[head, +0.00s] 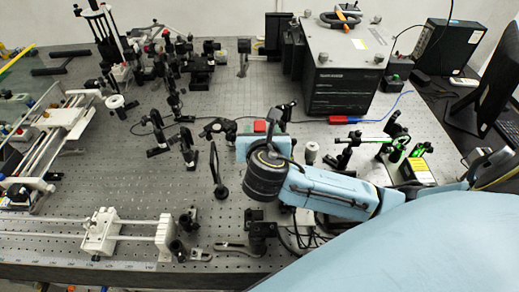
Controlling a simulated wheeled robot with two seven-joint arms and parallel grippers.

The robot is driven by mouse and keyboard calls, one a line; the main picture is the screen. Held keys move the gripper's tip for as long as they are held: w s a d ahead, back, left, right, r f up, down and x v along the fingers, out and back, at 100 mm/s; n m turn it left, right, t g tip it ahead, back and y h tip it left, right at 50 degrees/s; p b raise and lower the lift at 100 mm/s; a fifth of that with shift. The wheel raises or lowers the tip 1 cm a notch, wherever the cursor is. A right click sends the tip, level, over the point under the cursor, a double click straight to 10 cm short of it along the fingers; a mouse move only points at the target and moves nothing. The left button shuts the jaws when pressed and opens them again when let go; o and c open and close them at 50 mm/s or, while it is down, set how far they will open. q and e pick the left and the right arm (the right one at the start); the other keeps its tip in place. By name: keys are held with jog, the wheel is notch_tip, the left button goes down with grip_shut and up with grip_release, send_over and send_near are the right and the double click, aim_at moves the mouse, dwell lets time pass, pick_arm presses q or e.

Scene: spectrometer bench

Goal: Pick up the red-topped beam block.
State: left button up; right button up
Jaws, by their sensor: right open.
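A small red top (260,126), which I take to be the red-topped beam block, shows just beyond the wrist of my right arm. Its lower part is hidden behind the arm. My right gripper (272,130) is open and close beside the red top, partly hidden by its own wrist. I cannot tell whether a finger touches the block, and nothing is seen held. My left gripper is out of view.
Black optics posts (186,148) stand left of my right arm. A large dark instrument box (343,80) stands at the back right. A white rail carriage (100,232) stands front left. Bare perforated bench (135,185) shows at centre left.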

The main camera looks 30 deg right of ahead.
aim_at(260, 127)
jog(key=shift+w+d+f, duration=0.2)
jog(key=shift+w, duration=0.25)
jog(key=shift+w+d+f, duration=0.1)
jog(key=shift+w, duration=0.05)
jog(key=x, duration=0.4)
jog(key=shift+w+f, duration=0.3)
jog(key=shift+w, duration=0.1)
jog(key=shift+c, duration=0.3)
grip_shut()
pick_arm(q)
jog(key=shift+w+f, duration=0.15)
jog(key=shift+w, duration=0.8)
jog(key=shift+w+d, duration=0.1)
